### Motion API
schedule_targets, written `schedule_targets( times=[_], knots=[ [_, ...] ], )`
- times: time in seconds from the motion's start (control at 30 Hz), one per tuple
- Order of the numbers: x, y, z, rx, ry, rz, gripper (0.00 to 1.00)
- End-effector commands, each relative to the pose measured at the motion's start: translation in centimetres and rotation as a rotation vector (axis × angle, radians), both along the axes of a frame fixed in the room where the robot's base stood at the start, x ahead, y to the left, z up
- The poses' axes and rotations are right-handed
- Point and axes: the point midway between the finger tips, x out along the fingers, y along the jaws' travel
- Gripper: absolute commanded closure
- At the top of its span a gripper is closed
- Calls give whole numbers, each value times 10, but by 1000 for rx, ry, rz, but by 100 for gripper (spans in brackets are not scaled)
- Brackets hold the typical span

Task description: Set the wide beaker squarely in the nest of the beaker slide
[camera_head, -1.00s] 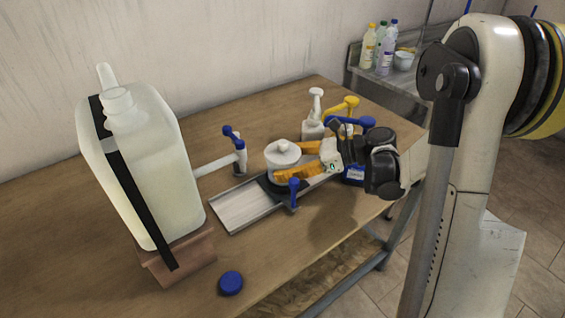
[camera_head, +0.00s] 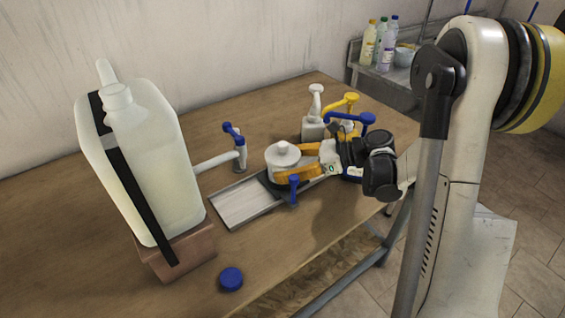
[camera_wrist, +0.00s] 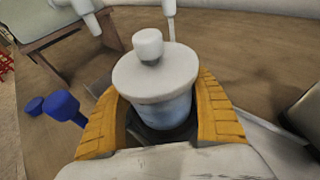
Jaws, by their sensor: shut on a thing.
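The wide beaker (camera_head: 284,157) is white-lidded with a round knob and stands over the dark nest of the beaker slide (camera_head: 245,203). In the wrist view the beaker (camera_wrist: 155,85) shows a bluish body below its lid and looks nearly upright. My gripper (camera_head: 290,162) comes from the right with its orange fingers shut on the beaker's sides. The dark nest (camera_wrist: 140,130) shows below the beaker, partly hidden by the fingers. I cannot tell whether the beaker's base is fully seated. A blue-knobbed lever (camera_head: 294,190) stands at the slide's front edge.
A large strapped drum (camera_head: 140,165) with a spout sits on a brown stand at left; its tap (camera_head: 235,150) reaches toward the slide. A blue cap (camera_head: 231,279) lies in front. A pump bottle (camera_head: 314,115) and yellow and blue taps crowd the back right.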

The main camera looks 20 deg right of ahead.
Motion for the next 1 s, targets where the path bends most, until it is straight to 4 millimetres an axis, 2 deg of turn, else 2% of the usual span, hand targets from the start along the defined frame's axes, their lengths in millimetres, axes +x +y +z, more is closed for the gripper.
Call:
schedule_targets(
  times=[0.23,0.27,0.33,0.37,0.63,0.73,0.87,1.0],
  knots=[
    [0,0,0,1,0,0,70],
    [0,0,0,1,0,0,26],
    [0,0,0,1,0,0,4],
    [0,0,0,1,0,0,1],
    [0,0,1,0,0,0,1],
    [0,0,7,0,0,0,1],
    [-1,0,29,0,0,0,1],
    [-1,0,59,0,0,0,1]
  ],
)
